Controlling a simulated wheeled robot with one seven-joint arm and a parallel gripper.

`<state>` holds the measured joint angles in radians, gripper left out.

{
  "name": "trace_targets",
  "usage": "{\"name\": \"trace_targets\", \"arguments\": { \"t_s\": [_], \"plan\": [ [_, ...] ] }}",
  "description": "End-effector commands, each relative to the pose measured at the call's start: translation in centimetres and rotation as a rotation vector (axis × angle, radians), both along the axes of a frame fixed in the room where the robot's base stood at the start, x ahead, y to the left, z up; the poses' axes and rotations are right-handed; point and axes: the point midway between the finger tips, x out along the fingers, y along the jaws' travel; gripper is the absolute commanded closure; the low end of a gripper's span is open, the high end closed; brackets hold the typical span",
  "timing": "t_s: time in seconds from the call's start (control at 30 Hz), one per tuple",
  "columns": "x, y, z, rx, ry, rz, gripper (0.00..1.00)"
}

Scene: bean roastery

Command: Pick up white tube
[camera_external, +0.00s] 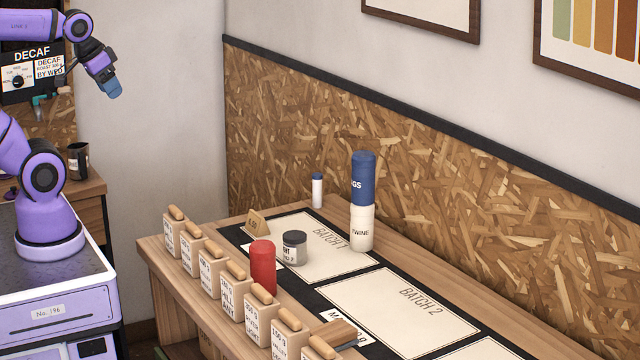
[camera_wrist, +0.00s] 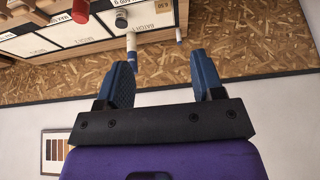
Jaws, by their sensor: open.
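A slim white tube (camera_external: 317,193) with a blue cap stands upright on the wooden bench, at its back edge near the wall. It also shows small in the wrist view (camera_wrist: 178,33), beyond my fingertips. My gripper (camera_external: 111,88) is at the upper left of the external view, high up and far from the tube. Its blue fingers are spread with nothing between them in the wrist view (camera_wrist: 163,72).
A dark-lidded jar (camera_external: 294,247), a red cylinder (camera_external: 263,266) and a row of labelled blocks (camera_external: 230,285) stand nearer the front. The Batch 2 panel (camera_external: 400,312) is mostly clear.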

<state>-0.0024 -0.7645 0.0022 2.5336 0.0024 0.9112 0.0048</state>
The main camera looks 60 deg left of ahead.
Motion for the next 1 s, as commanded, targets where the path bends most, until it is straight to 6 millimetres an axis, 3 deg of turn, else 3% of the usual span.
{"name": "trace_targets", "arguments": {
  "t_s": [0.27,0.47,0.73,1.0],
  "plan": [
    [0.1,0.0,0.0,0.0,0.0,0.001,0.41],
    [2.6,0.2,1.0,-0.022,0.015,0.042,0.41],
    [10.7,1.0,2.8,-0.079,0.056,0.183,0.41],
    [19.7,1.8,2.6,-0.116,0.09,0.336,0.41]
  ]
}}
